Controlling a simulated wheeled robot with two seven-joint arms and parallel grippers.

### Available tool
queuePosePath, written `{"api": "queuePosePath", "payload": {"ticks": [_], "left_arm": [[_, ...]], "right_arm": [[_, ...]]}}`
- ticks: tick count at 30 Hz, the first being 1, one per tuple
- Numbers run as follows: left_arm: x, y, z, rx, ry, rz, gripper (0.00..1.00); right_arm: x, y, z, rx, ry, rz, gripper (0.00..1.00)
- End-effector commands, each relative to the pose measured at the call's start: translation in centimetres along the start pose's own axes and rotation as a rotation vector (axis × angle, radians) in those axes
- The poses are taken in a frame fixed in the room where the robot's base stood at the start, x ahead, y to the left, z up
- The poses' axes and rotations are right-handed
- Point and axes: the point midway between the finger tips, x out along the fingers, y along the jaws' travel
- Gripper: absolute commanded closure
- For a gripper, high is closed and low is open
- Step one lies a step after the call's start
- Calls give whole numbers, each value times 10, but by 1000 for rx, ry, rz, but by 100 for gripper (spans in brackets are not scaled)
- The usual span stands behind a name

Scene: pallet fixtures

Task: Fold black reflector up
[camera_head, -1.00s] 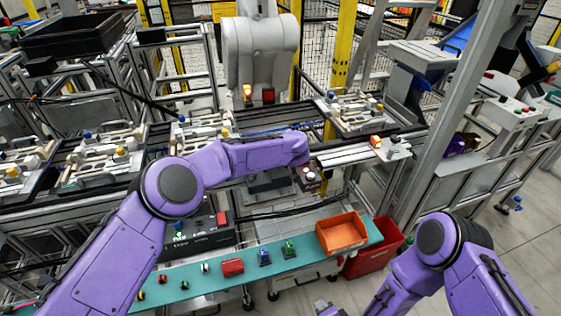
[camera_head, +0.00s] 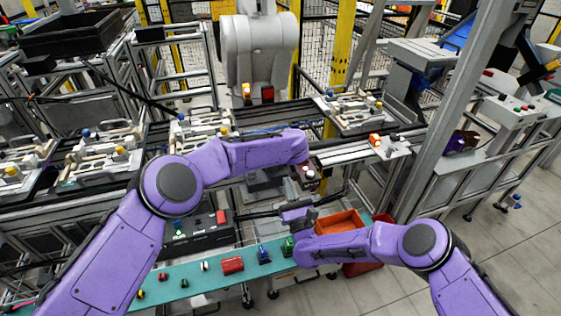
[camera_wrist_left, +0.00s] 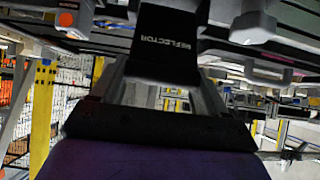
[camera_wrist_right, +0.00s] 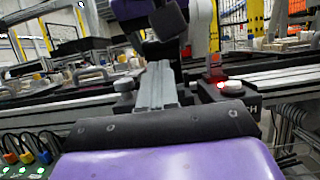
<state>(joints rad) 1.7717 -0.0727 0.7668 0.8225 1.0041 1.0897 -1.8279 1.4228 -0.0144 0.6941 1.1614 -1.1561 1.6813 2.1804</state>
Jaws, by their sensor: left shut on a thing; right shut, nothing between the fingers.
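The black reflector (camera_wrist_left: 168,45), a dark panel with white REFLECTOR lettering, sits between the fingers of my left gripper (camera_wrist_left: 165,85) in the left wrist view. The gripper is shut on it. In the head view my left forearm reaches the middle of the fixture line, and its fingers and the reflector are not clear there. My right gripper (camera_wrist_right: 157,85) is shut and empty, its fingers together in the right wrist view. In the head view the right gripper (camera_head: 293,210) is low, in front of the line and above the teal shelf. A dark part (camera_wrist_right: 150,18) hangs ahead of it.
A box with a pale button (camera_head: 308,172) stands close beside my left wrist; it also shows in the right wrist view (camera_wrist_right: 230,88). The teal shelf (camera_head: 200,270) holds small coloured parts and an orange bin (camera_head: 340,222). Pallet fixtures (camera_head: 100,155) line the rails.

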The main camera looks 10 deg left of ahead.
Motion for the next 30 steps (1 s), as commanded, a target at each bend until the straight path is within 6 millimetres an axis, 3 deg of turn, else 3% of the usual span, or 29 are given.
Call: {"api": "queuePosePath", "payload": {"ticks": [6, 12, 30], "left_arm": [[2, -2, 2, 1, -3, -3, 80], [2, -2, 3, 2, -4, -3, 80], [2, -2, 4, 2, -5, -4, 80]], "right_arm": [[48, 0, 0, -3, -1, -2, 100], [78, 0, -2, -3, 1, 0, 100], [96, 0, 2, -4, 56, 0, 100]]}}
